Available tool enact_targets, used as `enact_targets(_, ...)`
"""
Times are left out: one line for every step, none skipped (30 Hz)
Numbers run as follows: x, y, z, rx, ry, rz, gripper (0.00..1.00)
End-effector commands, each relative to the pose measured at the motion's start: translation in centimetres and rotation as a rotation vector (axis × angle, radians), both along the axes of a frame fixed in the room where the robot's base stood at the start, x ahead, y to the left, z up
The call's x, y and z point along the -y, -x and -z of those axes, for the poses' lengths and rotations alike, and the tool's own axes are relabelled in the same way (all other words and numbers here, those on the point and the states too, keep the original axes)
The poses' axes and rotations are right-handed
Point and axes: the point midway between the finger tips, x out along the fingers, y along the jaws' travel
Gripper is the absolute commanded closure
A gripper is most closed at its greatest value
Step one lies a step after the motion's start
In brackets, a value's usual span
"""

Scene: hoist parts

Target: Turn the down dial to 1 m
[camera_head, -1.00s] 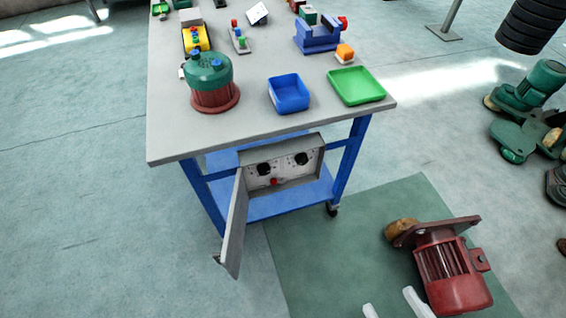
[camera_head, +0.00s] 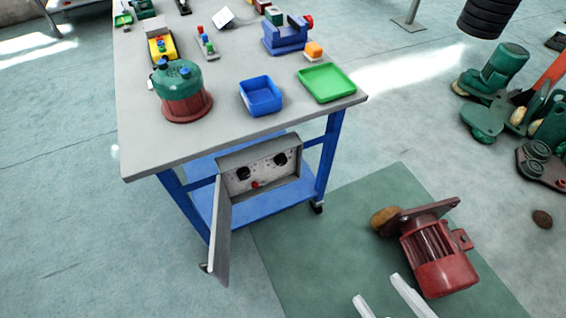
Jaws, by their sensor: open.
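A grey control box (camera_head: 283,153) hangs under the near edge of the workbench, with its door (camera_head: 222,232) swung open to the left. Its white panel carries two black dials, a left dial (camera_head: 243,173) and a right dial (camera_head: 280,159), and a red knob (camera_head: 255,184) between and below them. The labels and dial settings are too small to read, so I cannot tell which is the down dial. My gripper (camera_head: 382,300) shows only as two pale fingers at the bottom edge, apart and empty, well to the lower right of the box.
The workbench (camera_head: 230,135) bears a green-and-red pot, a blue bin (camera_head: 260,96), a green tray (camera_head: 327,83) and a blue vise. A red motor (camera_head: 438,258) lies on the green mat (camera_head: 290,245) near my gripper. Green machine parts (camera_head: 498,70) stand at right.

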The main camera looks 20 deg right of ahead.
Motion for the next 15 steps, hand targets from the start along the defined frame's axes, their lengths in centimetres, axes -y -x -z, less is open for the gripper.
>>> enact_targets(0.0, 0.0, 0.0, 0.0, 0.0, 0.0, 0.42)
enact_targets(0.0, -0.1, 0.2, 0.0, 0.0, 0.002, 0.42)
enact_targets(0.1, -0.6, 0.2, 0.007, 0.0, 0.006, 0.42)
enact_targets(0.1, -1.0, 0.1, 0.017, 0.0, 0.008, 0.42)
enact_targets(0.2, -1.4, 0.0, 0.03, 0.0, 0.011, 0.42)
enact_targets(0.3, -2.2, -0.1, 0.053, -0.001, 0.016, 0.42)
enact_targets(0.3, -2.8, -0.1, 0.07, -0.002, 0.02, 0.42)
enact_targets(0.4, -3.5, 0.1, 0.087, -0.001, 0.025, 0.42)
enact_targets(0.5, -4.5, 0.6, 0.108, 0.001, 0.031, 0.42)
enact_targets(0.6, -5.3, 1.0, 0.124, 0.004, 0.035, 0.42)
enact_targets(0.6, -6.2, 1.6, 0.139, 0.01, 0.039, 0.42)
enact_targets(0.7, -7.4, 2.4, 0.159, 0.022, 0.042, 0.42)
enact_targets(0.8, -8.3, 2.9, 0.172, 0.034, 0.042, 0.42)
enact_targets(0.9, -9.1, 3.6, 0.183, 0.048, 0.044, 0.42)
enact_targets(1.0, -10.4, 4.4, 0.199, 0.07, 0.045, 0.42)
